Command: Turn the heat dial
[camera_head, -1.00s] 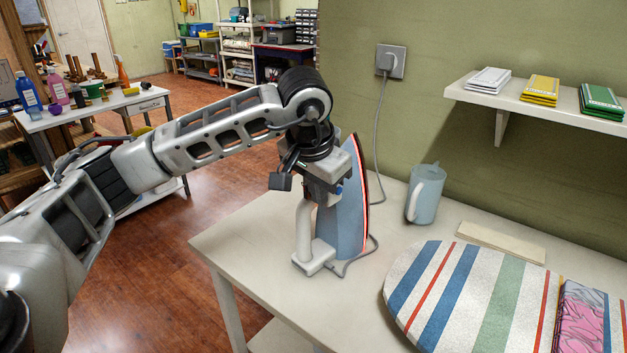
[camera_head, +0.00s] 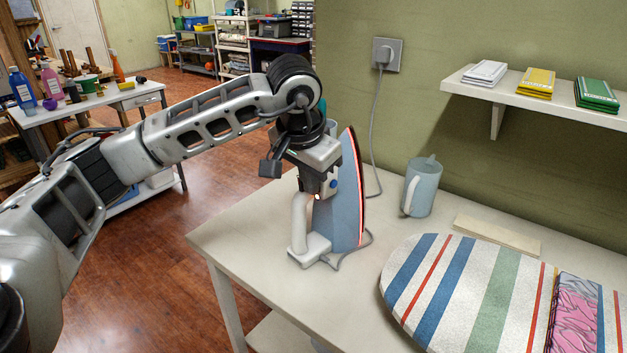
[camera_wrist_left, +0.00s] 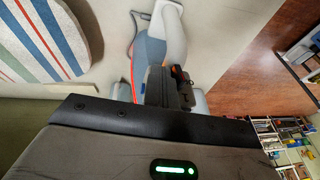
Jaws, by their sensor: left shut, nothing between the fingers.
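A blue and white iron (camera_head: 345,205) stands upright on its heel on the table, its soleplate edge glowing red toward the wall. Its white handle (camera_head: 300,222) faces left. My left gripper (camera_head: 318,196) is shut and empty, pointing down at the upper part of the iron beside the handle. In the left wrist view, the dark fingers (camera_wrist_left: 170,90) are close in front of the iron's body (camera_wrist_left: 152,50). The heat dial cannot be made out; the gripper covers that part of the iron. I cannot tell whether the fingers touch it. My right gripper is out of view.
The iron's cord runs to a wall outlet (camera_head: 387,54). A blue-grey jug (camera_head: 423,188) stands behind the iron to the right. A striped ironing board (camera_head: 455,275) with folded pink cloth (camera_head: 577,318) lies at right. A shelf (camera_head: 480,88) juts from the wall.

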